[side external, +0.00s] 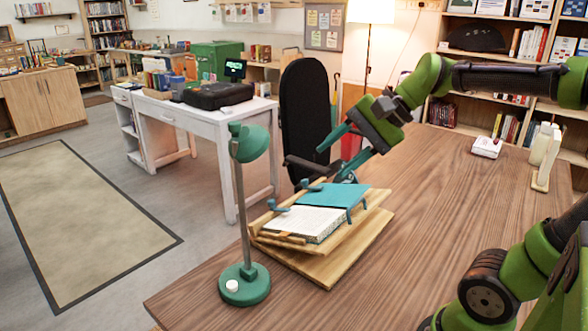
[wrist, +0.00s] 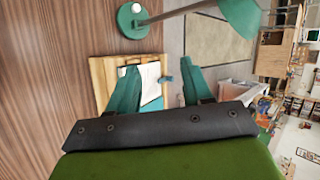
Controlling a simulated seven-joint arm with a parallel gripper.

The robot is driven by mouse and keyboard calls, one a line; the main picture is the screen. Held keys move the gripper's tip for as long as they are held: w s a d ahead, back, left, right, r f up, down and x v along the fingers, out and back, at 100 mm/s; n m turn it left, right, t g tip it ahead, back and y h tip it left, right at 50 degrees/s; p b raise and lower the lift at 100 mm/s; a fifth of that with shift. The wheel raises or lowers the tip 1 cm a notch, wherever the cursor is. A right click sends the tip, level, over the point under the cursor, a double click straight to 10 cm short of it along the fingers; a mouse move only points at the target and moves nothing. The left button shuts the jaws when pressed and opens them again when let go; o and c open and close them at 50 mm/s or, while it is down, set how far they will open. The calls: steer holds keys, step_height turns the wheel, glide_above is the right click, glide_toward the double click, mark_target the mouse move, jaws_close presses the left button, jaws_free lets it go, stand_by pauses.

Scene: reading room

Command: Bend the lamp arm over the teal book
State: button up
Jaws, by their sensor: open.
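The green desk lamp (side external: 244,285) stands at the table's front left corner. Its thin pole is upright and its green shade (side external: 252,143) is up at the top, to the left of and above the book. The teal book (side external: 335,195) lies open, white pages showing, on a tilted wooden stand (side external: 330,262). My gripper (side external: 333,163) is open and empty above the far side of the book, to the right of the lamp shade and apart from it. In the wrist view my open fingers (wrist: 160,78) frame part of the book (wrist: 150,103); the lamp shade (wrist: 242,14) is at the top.
Small teal clips (side external: 280,206) hold the book on the stand. A black chair (side external: 305,115) stands beyond the table edge, behind the stand. A white box (side external: 487,147) and a cream holder (side external: 545,150) sit at the back right. The table (side external: 440,205) right of the stand is clear.

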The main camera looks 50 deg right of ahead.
steer(key=w+d+r+m+t+y, duration=0.1)
steer(key=w+d+r+m+y, duration=0.2)
steer(key=r+m, duration=0.5)
steer(key=m+t+y, duration=0.1)
steer(key=m+y, duration=0.1)
steer(key=m, duration=0.2)
glide_toward(239, 123)
steer(key=x, duration=0.8)
steer(key=shift+w+a+f, duration=0.15)
steer(key=shift+w, duration=0.1)
jaws_close()
